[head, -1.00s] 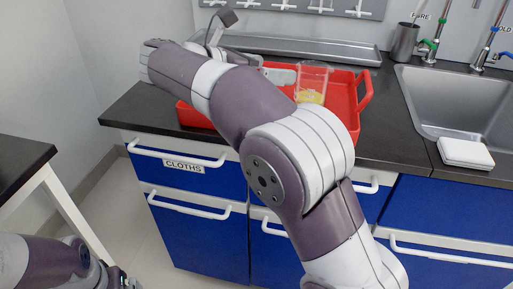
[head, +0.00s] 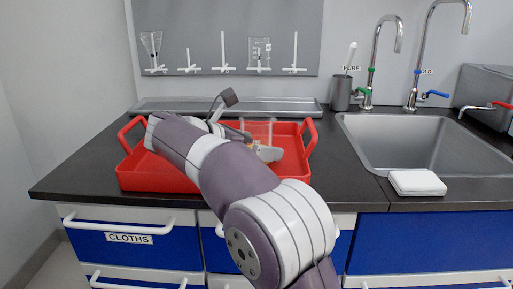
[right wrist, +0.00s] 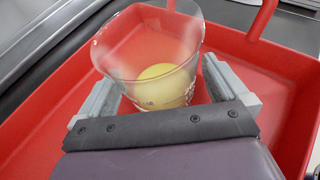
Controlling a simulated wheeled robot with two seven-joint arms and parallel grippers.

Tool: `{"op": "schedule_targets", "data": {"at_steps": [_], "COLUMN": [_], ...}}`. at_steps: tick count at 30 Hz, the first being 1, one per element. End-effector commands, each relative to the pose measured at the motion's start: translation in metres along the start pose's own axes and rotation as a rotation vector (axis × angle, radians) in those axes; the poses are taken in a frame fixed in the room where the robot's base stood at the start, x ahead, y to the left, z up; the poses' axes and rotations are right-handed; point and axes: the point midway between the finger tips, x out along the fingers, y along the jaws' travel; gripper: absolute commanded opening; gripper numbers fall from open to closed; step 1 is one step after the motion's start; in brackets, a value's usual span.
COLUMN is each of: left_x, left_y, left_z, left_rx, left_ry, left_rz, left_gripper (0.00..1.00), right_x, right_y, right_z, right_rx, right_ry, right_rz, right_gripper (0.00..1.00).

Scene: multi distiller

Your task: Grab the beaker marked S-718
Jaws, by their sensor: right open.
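A clear glass beaker (right wrist: 148,50) with yellow contents stands in a red tray (right wrist: 262,65). Its printed marking is too small to read. In the right wrist view my right gripper (right wrist: 160,78) is open, with one finger on each side of the beaker's lower part. The left finger is close to the glass; contact cannot be told. In the head view the beaker (head: 257,128) shows behind my right arm, and its lower part is hidden by the gripper (head: 262,150). The tray (head: 150,181) sits on the dark counter. My left gripper is not in view.
A sink (head: 420,145) and a white box (head: 417,182) are to the right of the tray. A metal ledge (head: 180,104) runs behind it. Glassware, including another beaker (head: 260,52), hangs on the wall rack. The counter (head: 350,185) is clear between tray and sink.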

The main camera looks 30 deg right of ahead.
Motion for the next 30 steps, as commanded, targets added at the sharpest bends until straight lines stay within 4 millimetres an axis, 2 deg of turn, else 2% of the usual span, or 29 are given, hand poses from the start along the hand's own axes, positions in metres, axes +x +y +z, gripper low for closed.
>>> {"op": "schedule_targets", "data": {"at_steps": [2,7,8,20,30], "left_x": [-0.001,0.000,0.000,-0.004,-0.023], "left_y": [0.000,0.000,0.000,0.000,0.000], "left_z": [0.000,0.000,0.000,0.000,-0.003], "left_rx": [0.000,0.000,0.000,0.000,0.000], "left_ry": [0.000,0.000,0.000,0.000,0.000], "left_rz": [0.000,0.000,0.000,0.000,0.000], "left_gripper": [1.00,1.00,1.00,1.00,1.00], "right_x": [0.000,-0.001,-0.001,-0.003,-0.015], "right_y": [0.000,0.000,0.000,0.000,0.000], "right_z": [0.000,0.000,0.000,0.005,0.035], "right_rx": [0.000,0.000,0.000,0.000,0.000], "right_ry": [0.000,0.000,0.000,-0.001,-0.001], "right_rz": [0.000,0.000,0.000,0.000,0.000], "right_gripper": [0.97,0.41,0.39,0.39,0.39]}}
